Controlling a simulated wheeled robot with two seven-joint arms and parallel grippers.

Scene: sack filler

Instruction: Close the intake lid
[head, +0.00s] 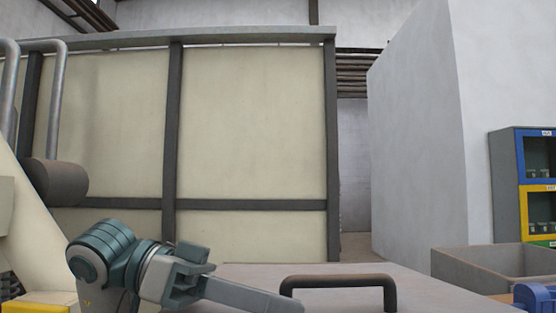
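A flat, pale grey-beige panel with a dark bar handle (340,282) fills the bottom middle of the head view; it looks like the intake lid (425,292). Its near part is cut off by the frame, so I cannot tell how far it stands open. My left gripper (240,284) is at the lower left, over the lid's left part, with a long grey finger pointing right toward the handle. A gap shows between the finger and the handle. How far its fingers are apart is unclear.
A grey open-topped box (490,268) stands right of the lid, with a blue object (535,297) at the corner. A shelf with coloured bins (538,185) stands behind. A cream panelled wall (250,120) is at the back. Metal pipes and a dark cylinder (55,182) are at left.

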